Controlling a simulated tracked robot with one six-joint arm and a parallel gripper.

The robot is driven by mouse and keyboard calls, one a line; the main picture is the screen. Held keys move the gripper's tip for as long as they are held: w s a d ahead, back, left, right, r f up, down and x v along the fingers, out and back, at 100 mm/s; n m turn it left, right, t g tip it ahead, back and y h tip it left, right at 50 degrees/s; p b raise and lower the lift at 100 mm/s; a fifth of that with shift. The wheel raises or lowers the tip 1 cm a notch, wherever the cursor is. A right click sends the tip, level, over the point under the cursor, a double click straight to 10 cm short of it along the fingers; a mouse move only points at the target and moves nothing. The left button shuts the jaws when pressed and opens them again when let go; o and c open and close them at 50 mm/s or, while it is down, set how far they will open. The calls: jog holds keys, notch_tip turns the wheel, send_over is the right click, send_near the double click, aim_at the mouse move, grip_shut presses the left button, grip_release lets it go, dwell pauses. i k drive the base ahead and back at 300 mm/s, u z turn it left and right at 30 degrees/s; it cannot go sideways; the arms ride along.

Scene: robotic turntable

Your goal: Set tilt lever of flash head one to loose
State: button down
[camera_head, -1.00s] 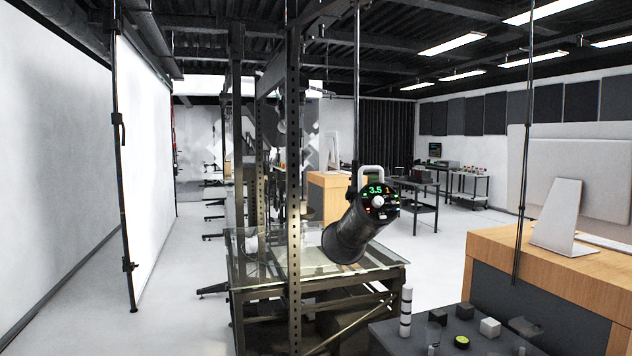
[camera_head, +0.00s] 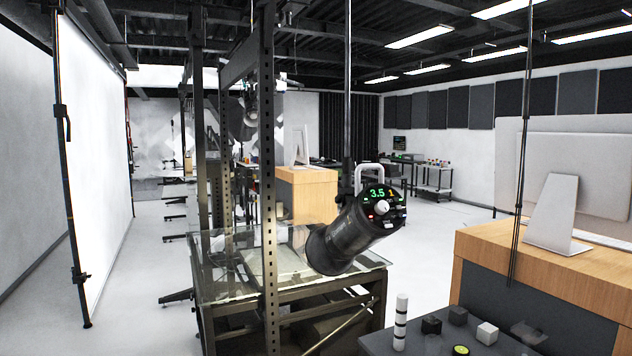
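A dark cylindrical flash head (camera_head: 352,232) hangs on a thin vertical pole in the middle of the view. Its rear panel shows "3.5" and "1" in lit digits and faces me, with a white knob and small buttons. Its front end points down to the left over the glass-topped table. A light grey loop-shaped handle (camera_head: 369,173) stands at its top beside the pole. I cannot make out which part is the tilt lever, or its setting. My gripper is not in view.
A perforated metal post (camera_head: 268,200) stands left of the flash head. Below is a glass-topped metal table (camera_head: 375,268). A dark table (camera_head: 400,343) with small blocks and a striped cylinder is at the front. A wooden desk (camera_head: 560,260) is at right. Open floor (camera_head: 130,300) lies at left.

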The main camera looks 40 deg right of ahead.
aim_at(338, 198)
jog(key=z, duration=0.15)
jog(key=i, duration=0.95)
jog(key=z, duration=0.35)
